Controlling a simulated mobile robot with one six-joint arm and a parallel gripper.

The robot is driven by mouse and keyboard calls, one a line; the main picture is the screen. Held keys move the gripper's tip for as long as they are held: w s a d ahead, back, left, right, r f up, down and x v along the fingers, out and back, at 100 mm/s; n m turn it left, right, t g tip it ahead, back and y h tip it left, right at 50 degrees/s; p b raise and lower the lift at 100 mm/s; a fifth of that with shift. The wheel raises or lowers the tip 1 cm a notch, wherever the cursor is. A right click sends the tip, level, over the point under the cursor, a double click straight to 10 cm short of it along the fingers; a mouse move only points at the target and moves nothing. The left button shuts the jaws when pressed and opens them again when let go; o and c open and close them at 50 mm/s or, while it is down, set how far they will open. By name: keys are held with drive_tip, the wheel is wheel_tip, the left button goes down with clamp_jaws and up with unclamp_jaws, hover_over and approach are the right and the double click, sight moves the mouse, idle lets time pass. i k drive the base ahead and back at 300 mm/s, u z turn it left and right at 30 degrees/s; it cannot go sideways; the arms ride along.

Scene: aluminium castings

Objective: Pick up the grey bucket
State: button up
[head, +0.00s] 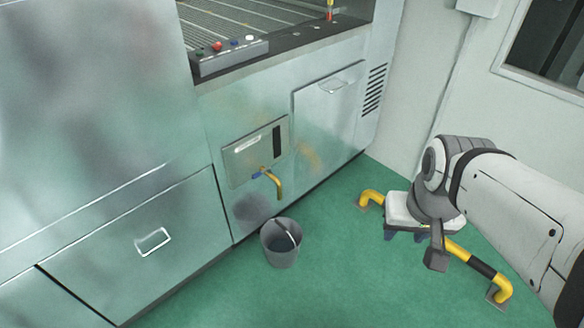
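The grey bucket (280,251) stands upright on the green floor, in front of the metal cabinet and below a yellow tap (272,183). Its handle (285,232) lies across the open top. Its inside looks dark and I cannot tell what it holds. My gripper (404,237) is at the end of my white arm, to the right of the bucket and well apart from it. Its two dark fingertips show below a white body with a gap between them, and nothing is seen between them.
A low yellow floor rail (460,254) runs behind and beneath my gripper. The metal cabinet (325,120) with panels and handles lines the left and back. A button box (228,56) sits on its ledge. Green floor (340,270) is clear between the bucket and the rail.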

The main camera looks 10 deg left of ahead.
sight(280, 238)
drive_tip(key=z, duration=0.05)
drive_tip(key=i, duration=1)
drive_tip(key=u, duration=0.1)
